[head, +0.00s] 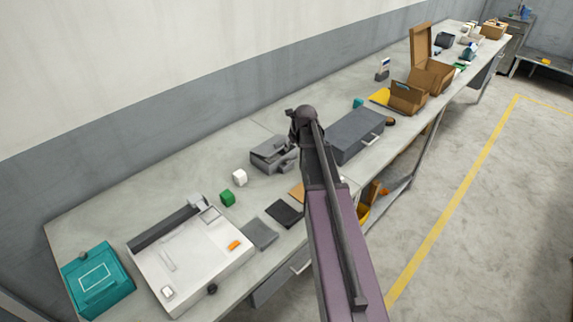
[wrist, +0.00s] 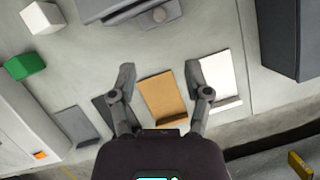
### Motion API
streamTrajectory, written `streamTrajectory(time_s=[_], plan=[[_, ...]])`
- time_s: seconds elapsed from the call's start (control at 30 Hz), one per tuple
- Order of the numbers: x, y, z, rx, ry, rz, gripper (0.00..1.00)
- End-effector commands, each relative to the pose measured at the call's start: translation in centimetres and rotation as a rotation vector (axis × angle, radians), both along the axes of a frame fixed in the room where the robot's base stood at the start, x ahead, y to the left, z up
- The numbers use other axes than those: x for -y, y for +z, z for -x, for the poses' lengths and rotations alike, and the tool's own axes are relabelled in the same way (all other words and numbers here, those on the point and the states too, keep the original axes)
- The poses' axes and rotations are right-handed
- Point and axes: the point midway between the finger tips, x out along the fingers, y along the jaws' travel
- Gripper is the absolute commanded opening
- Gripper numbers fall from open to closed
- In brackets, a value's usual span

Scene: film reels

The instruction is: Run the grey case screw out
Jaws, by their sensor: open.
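The small grey case (head: 264,154) stands on the bench left of my arm, its right side partly covered by the arm's end. In the wrist view the grey case (wrist: 112,8) is cut off by the top edge. The knob lies roughly in line with the gap between the fingers. In the head view the fingers are hard to tell apart.
A tan pad (wrist: 163,100) and a white pad (wrist: 216,78) lie below the fingers. A large grey drawer box (head: 357,135) stands right of the arm. A white cube (head: 239,177) and a green cube (head: 228,198) sit left of the case.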

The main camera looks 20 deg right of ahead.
Motion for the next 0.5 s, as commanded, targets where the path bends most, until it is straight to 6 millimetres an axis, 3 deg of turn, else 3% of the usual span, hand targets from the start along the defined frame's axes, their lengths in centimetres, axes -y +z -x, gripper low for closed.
streamTrajectory(time_s=[0.5], plan=[[0.0,-4.3,-1.7,0.0,-0.001,0.0,0.63]])
